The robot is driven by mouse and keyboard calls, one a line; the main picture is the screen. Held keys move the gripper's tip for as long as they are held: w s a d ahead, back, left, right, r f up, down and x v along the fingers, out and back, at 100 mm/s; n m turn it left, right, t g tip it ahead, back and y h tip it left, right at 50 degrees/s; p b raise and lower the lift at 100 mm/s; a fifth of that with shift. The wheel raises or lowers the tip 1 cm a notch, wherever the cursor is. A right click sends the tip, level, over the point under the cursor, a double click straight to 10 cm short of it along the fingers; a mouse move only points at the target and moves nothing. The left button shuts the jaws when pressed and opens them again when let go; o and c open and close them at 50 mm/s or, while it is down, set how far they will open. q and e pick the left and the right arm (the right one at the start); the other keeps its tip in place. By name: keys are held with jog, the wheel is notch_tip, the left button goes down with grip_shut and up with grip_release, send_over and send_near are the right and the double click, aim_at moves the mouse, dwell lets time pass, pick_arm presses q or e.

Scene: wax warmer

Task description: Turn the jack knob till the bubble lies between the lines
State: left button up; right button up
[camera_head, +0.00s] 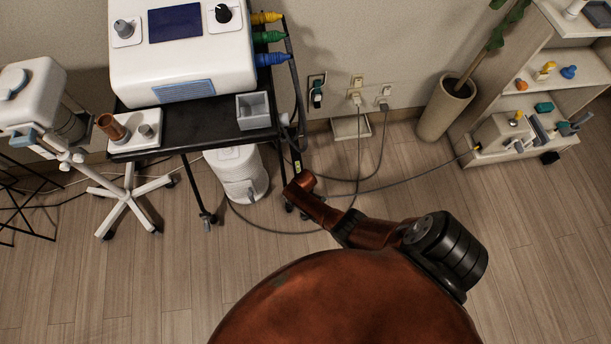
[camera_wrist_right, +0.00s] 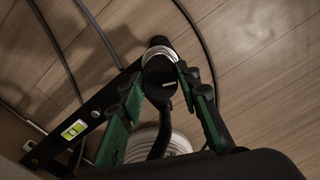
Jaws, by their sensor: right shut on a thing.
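In the right wrist view, my right gripper (camera_wrist_right: 160,84) has its green fingers on both sides of a dark round knob (camera_wrist_right: 159,70), shut on it. The knob has a pale mark on its face and a light ring behind it. A yellow-green level vial (camera_wrist_right: 75,129) sits on a black bar left of the gripper. The vial also shows small in the head view (camera_head: 297,167), at the cart's front right leg. The bubble's place against the lines is too small to tell. My left gripper is not in view.
A black cart (camera_head: 190,137) carries a white device (camera_head: 182,60) and a grey open box (camera_head: 254,111). Cables (camera_head: 372,172) run over the wood floor to wall outlets. A plant pot (camera_head: 445,107) and shelf stand at right. A white canister (camera_head: 238,172) stands under the cart.

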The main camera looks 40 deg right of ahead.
jog(key=shift+n, duration=0.3)
jog(key=o, duration=1.2)
jog(key=shift+c, duration=0.2)
jog(key=shift+r, duration=0.1)
notch_tip(320, 180, up, 12)
dwell(0.8)
